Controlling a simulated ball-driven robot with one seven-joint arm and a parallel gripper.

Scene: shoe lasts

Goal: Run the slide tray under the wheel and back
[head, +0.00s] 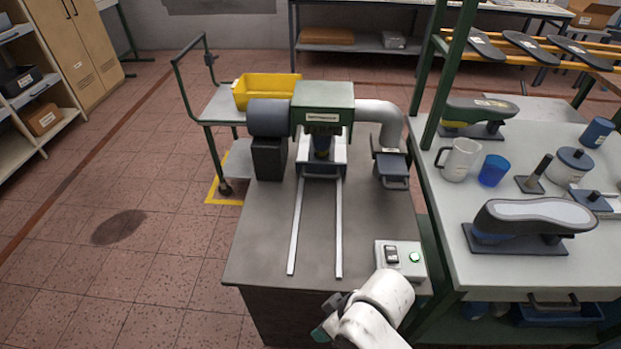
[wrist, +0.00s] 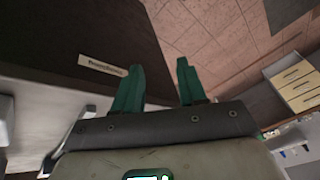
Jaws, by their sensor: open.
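The slide tray (head: 322,169) is pale with a dark blue-grey front part. It sits at the far end of two parallel rails (head: 295,232), under the green machine head (head: 323,103). The wheel (head: 322,147) hangs below the head, small and partly shaded, right over the tray; I cannot tell whether they touch. My gripper (head: 325,326) is low in the head view, in front of the bench's near edge and well short of the tray. In the wrist view its two green fingers (wrist: 158,85) stand apart with nothing between them.
A switch box (head: 401,259) with a lit green button stands at the bench's front right corner. A grey duct (head: 383,122) and a small blue-grey tray (head: 391,170) are right of the head. The bench (head: 262,235) around the rails is clear. A green post (head: 445,80) rises at right.

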